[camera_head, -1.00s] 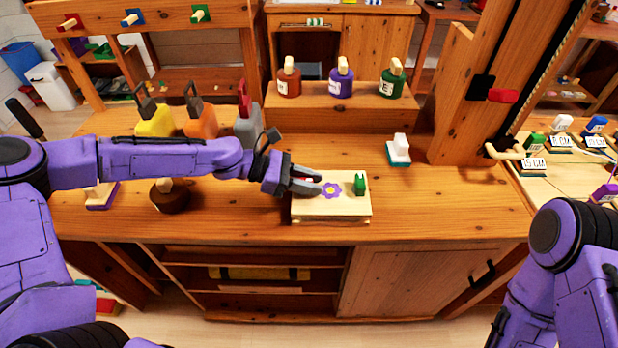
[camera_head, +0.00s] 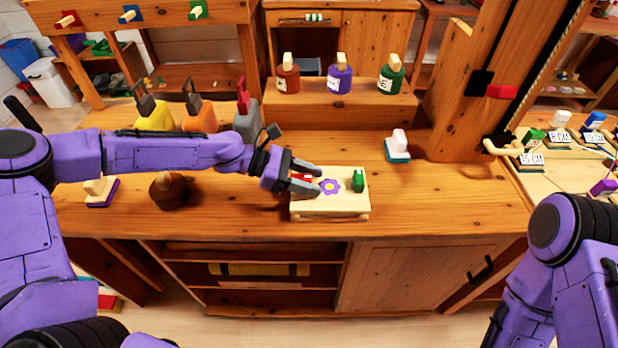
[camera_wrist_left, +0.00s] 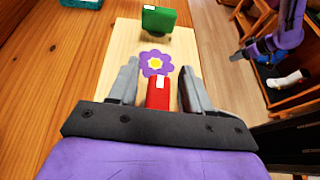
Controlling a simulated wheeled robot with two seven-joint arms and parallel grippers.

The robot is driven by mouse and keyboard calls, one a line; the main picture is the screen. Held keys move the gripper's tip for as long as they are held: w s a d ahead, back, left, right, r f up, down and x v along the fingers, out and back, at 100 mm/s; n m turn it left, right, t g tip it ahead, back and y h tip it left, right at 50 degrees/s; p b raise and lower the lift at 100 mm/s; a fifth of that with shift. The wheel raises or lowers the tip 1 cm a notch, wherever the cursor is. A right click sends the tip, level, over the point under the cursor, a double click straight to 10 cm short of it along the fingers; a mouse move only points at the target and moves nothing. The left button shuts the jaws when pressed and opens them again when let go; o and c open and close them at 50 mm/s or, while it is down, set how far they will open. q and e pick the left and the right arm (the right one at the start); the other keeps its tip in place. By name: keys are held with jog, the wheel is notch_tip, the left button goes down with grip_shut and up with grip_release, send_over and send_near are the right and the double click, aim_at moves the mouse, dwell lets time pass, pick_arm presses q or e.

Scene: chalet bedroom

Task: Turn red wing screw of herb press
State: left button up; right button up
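The herb press is a pale wooden board (camera_head: 345,207) with a purple flower with a yellow centre (camera_head: 330,187) on top. The red wing screw (camera_head: 302,184) is at its left end and the green wing screw (camera_head: 358,181) at its right end. My left gripper (camera_head: 318,180) is over the left end. In the left wrist view the red wing screw (camera_wrist_left: 158,93) stands between the two spread fingers (camera_wrist_left: 160,85), with gaps on both sides. The green wing screw (camera_wrist_left: 158,20) stands beyond the flower (camera_wrist_left: 156,62). My right gripper is outside the head view; only my right arm shows.
Orange, yellow and grey handled blocks stand behind my left arm. A brown round object (camera_head: 170,190) is left of the press. A white-and-teal block (camera_head: 398,146) is at the right rear. Brown, purple and green bottles (camera_head: 340,78) stand on the rear shelf. The bench right of the press is clear.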

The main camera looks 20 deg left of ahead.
pick_arm(q)
jog(key=p+v, duration=0.1)
jog(key=v, duration=0.9)
jog(key=shift+a, duration=0.25)
